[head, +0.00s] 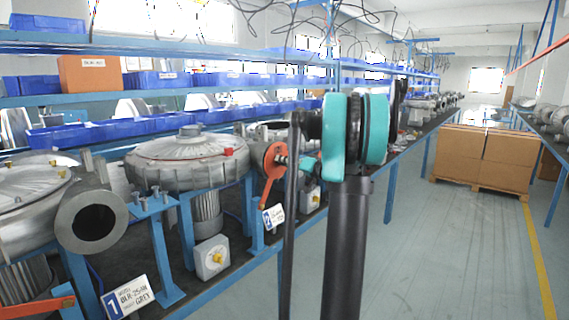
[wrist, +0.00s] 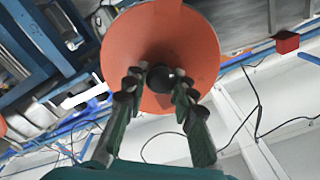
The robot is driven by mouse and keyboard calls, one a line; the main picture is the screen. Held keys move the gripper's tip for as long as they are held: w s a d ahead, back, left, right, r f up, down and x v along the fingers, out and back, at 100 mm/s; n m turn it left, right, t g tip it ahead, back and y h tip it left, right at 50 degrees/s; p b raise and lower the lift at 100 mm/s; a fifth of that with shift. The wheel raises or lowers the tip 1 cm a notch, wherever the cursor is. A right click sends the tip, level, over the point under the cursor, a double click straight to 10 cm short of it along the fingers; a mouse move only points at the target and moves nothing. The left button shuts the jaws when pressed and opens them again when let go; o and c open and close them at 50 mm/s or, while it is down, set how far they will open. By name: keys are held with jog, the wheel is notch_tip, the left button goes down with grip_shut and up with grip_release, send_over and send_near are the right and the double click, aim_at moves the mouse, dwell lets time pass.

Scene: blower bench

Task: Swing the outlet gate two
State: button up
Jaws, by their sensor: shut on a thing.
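Outlet gate two (head: 271,172) is an orange disc with an orange arm slanting down to the left, beside the blower marked with a blue "2" plate (head: 273,216). In the wrist view the orange disc (wrist: 150,38) fills the upper middle. A dark round knob (wrist: 160,78) stands out from its face. My gripper (head: 285,160) is at the disc's right side in the head view. In the wrist view its fingers (wrist: 158,88) are shut on the knob, one on each side. My arm hides part of the bench behind the gripper.
A silver blower (head: 190,160) with a small red block (head: 228,152) stands left of the gate. Blower one's open outlet (head: 93,221) is at the left, above a "1" plate (head: 130,299). Blue bins line the shelves. The aisle floor (head: 440,250) is clear; cardboard boxes (head: 486,157) stand farther back.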

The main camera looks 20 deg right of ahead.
aim_at(272, 159)
grip_shut()
jog(key=shift+s+a+r+n, duration=0.35)
jog(key=shift+a+n, duration=0.05)
jog(key=shift+a, duration=0.15)
jog(key=s+a+n, duration=0.1)
jog(key=s+a+r+n, duration=0.1)
jog(key=a, duration=0.1)
jog(key=s+a+r+n, duration=0.1)
jog(key=a, duration=0.1)
jog(key=shift+s+n, duration=0.25)
jog(key=shift+n, duration=0.15)
jog(key=s+a+f+n, duration=0.5)
jog(key=a+f+n, duration=0.1)
jog(key=a+n, duration=0.1)
jog(key=s+a+f+n, duration=0.6)
jog(key=a+n, duration=0.2)
jog(key=a, duration=0.2)
jog(key=shift+s+a+n, duration=0.15)
jog(key=shift+s+n, duration=0.1)
jog(key=shift+n, duration=0.05)
